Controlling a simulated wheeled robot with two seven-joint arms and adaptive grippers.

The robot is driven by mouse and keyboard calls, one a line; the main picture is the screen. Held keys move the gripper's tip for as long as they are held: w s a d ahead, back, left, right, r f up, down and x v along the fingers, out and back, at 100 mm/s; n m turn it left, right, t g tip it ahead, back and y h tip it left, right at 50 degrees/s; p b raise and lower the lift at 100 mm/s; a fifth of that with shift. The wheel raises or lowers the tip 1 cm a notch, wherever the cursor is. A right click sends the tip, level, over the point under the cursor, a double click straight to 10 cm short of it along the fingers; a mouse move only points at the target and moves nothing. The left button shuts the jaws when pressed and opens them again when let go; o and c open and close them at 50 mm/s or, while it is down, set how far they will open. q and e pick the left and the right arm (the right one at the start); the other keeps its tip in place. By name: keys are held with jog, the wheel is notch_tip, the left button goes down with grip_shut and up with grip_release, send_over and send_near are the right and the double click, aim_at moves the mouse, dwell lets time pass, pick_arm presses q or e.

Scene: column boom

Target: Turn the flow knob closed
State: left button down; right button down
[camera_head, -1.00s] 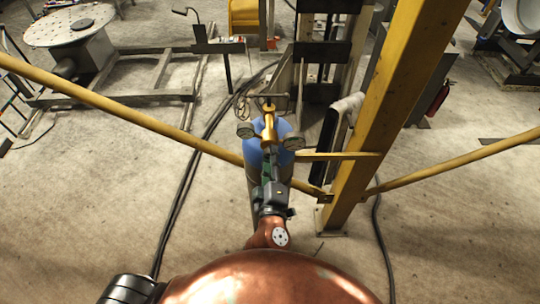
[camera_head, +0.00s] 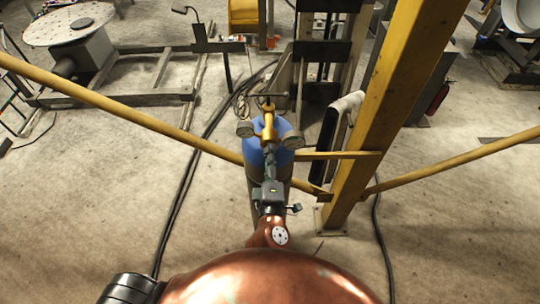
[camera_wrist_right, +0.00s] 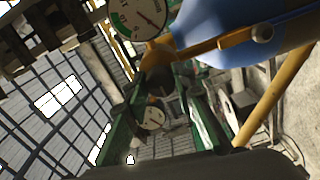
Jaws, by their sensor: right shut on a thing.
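A blue gas cylinder (camera_head: 284,126) stands upright in front of me, with a brass regulator (camera_head: 268,122) on it. The regulator has a left gauge (camera_head: 245,129) and a right gauge (camera_head: 293,140). My right gripper (camera_head: 270,156) reaches the near side of the regulator, between the gauges. In the right wrist view, the green fingers of my right gripper (camera_wrist_right: 162,88) are shut on the dark flow knob (camera_wrist_right: 157,80), at the end of the brass body (camera_wrist_right: 158,55). The fingers hide the knob in the head view. My left gripper is not in view.
A yellow post (camera_head: 385,110) stands right of the cylinder, with yellow rails (camera_head: 120,112) running to both sides. Dark cables (camera_head: 205,150) lie on the floor to the left. A metal frame (camera_head: 320,50) stands behind the cylinder.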

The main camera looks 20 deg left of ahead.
jog(key=c, duration=1.6)
grip_release()
